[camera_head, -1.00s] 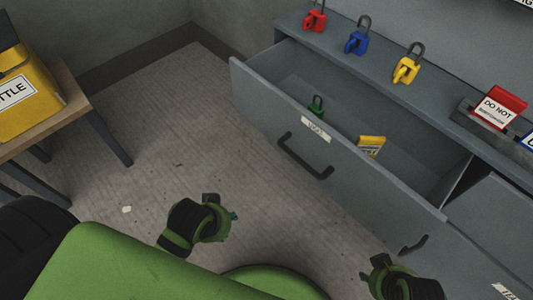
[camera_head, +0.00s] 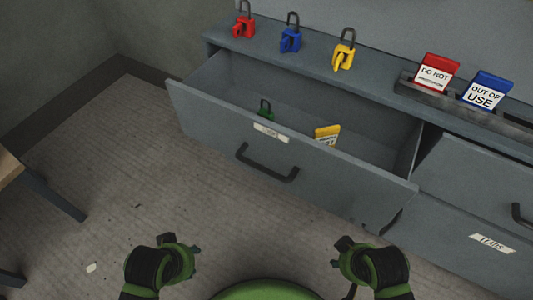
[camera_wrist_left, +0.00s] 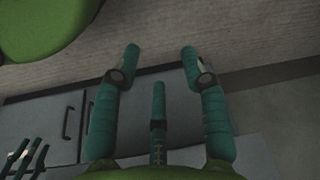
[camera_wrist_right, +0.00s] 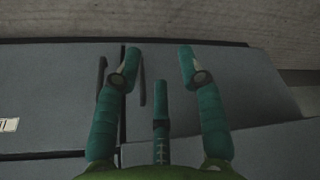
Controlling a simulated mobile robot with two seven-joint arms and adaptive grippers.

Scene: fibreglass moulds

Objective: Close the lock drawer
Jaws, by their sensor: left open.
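The lock drawer (camera_head: 330,185) is pulled out of the grey cabinet in the head view. Its front has a small white label (camera_head: 271,133) and a dark bar handle (camera_head: 266,168). A green padlock (camera_head: 265,108) and a yellow tag (camera_head: 327,134) lie inside it. My left gripper (camera_head: 194,262) is open and empty, low in front of the drawer and apart from it. My right gripper (camera_head: 338,255) is also in front of and apart from the drawer. Its fingers are spread with nothing between them in the right wrist view (camera_wrist_right: 160,60).
Red (camera_head: 243,25), blue (camera_head: 290,38) and yellow (camera_head: 343,55) padlocks stand on the cabinet top. A rack holds a red sign (camera_head: 435,72) and a blue sign (camera_head: 486,92).

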